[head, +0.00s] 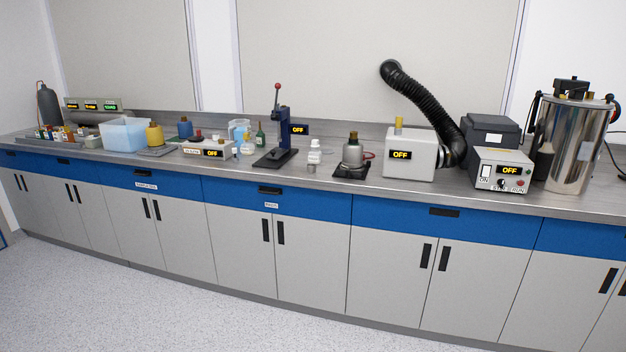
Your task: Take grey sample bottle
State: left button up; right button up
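A grey bottle (352,153) with a brownish cap stands upright on a small black base (350,173), right of the middle of the bench in the head view. It is the only grey bottle of this shape that I can make out. Neither of my grippers is in view.
The bottle stands on a long grey bench (420,193) above blue drawers. A white box (410,155) marked OFF is right of it, a white bottle (314,152) and a blue press (280,135) left. Yellow (154,135) and blue (185,129) bottles stand further left. The floor (150,300) in front is clear.

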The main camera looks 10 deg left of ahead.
aim_at(83, 132)
jog(key=i+j+u, duration=0.1)
jog(key=i+u, duration=0.35)
jog(key=i+l+u, duration=0.1)
jog(key=i+u, duration=0.4)
jog(key=i+l+u, duration=0.25)
jog(key=i+u, duration=0.2)
jog(key=i+j+u, duration=0.2)
jog(key=i+u, duration=0.7)
jog(key=i+l+u, duration=0.1)
jog(key=i+u, duration=0.35)
jog(key=i+j+z, duration=0.2)
jog(key=i, duration=0.25)
jog(key=i+j+z, duration=0.2)
jog(key=i, duration=0.3)
jog(key=i+j+z, duration=0.2)
jog(key=i, duration=0.25)
jog(key=i+j+z, duration=0.55)
jog(key=i+j, duration=0.15)
jog(key=j, duration=0.25)
jog(key=i+j+z, duration=0.2)
jog(key=j, duration=0.2)
